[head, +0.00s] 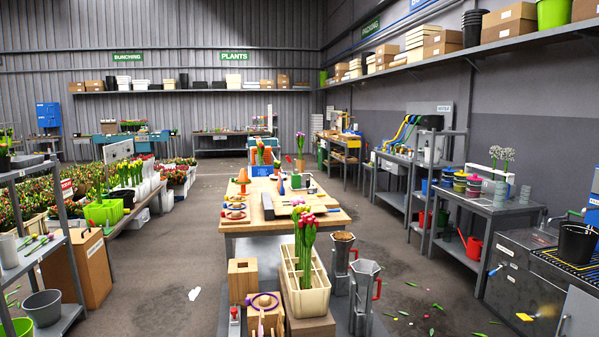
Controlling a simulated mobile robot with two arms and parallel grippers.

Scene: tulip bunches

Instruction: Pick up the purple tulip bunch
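A small purplish and green item (297,202) lies on the wooden table, too small to make out. Neither of my grippers is in view.
The wooden table (237,228) stands behind the crate with bowls, an orange cone and tools. Metal jugs (367,284) stand right of the crate, and a wooden block (242,279) left. Grey floor (410,270) is open to the right, with scattered scraps.

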